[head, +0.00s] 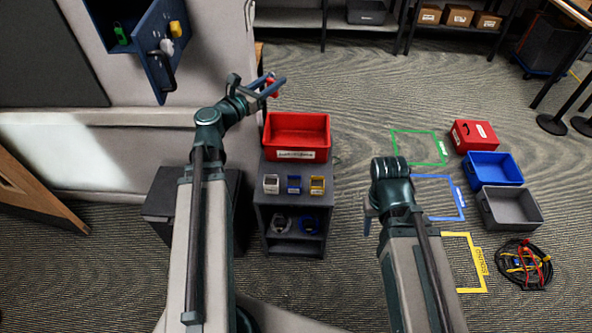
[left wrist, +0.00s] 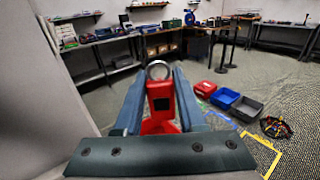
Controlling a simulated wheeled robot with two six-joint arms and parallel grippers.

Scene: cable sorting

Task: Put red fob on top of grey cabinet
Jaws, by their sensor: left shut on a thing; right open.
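The red fob (left wrist: 160,100), with a metal ring at its top, sits between the fingers of my left gripper in the left wrist view. In the head view a small red part of it shows at my left gripper (head: 274,86), which is shut on it, above and behind the red bin. A dark grey cabinet (head: 286,228) with open shelves stands in the middle, below and to the right of that gripper. A dark grey box-shaped unit (head: 165,195) stands left of it, partly hidden by my left arm. My right gripper (head: 370,215) is open, mostly hidden by its arm.
A red bin (head: 298,135) stands at the back of the grey cabinet, behind small white, blue and yellow labelled holders. An open blue wall box (head: 150,45) holds green and yellow fobs. Red, blue and grey bins (head: 510,208), floor outlines and coiled cables (head: 523,264) lie right.

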